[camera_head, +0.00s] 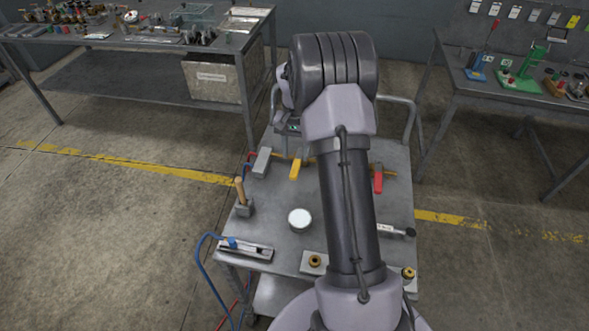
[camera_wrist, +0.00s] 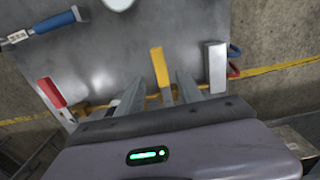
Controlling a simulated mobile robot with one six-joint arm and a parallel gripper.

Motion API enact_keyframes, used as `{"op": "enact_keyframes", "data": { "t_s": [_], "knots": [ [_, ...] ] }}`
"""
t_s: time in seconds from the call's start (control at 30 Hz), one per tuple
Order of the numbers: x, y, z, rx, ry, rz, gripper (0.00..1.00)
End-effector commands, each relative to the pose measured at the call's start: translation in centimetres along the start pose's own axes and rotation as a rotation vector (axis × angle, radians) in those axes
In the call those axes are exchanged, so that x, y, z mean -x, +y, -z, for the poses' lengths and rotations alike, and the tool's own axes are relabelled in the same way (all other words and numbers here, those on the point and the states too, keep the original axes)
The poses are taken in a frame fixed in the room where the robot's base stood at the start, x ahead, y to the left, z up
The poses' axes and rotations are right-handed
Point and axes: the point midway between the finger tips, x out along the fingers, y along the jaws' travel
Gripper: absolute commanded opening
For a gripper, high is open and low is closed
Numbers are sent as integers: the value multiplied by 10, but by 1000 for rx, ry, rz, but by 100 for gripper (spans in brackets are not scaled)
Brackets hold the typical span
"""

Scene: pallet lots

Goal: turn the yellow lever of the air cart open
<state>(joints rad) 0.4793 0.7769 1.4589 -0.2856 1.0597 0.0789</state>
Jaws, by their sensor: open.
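The air cart (camera_head: 330,205) has a grey top. The yellow lever (camera_head: 296,168) stands on its far part, on a brass-coloured pipe. In the wrist view the yellow lever (camera_wrist: 160,68) points away from me, between the two fingers of my gripper (camera_wrist: 160,80). The fingers are apart, one on each side of the lever, and I cannot tell whether either touches it.
A grey block (camera_head: 262,162) stands left of the yellow lever. A blue hose (camera_head: 203,275) hangs at left. Workbenches (camera_head: 150,42) stand behind left and right (camera_head: 520,95).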

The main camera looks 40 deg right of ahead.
Motion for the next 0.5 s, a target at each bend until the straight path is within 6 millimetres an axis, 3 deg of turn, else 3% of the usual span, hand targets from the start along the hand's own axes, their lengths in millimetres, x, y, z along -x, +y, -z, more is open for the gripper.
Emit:
{"op": "enact_keyframes", "data": {
  "t_s": [0.03,0.2,0.5],
  "knots": [
    [-19,0,-1,0,-4,-1,44],
    [-51,0,-1,-1,-2,0,44],
    [-62,0,0,0,0,0,44]
  ]
}}
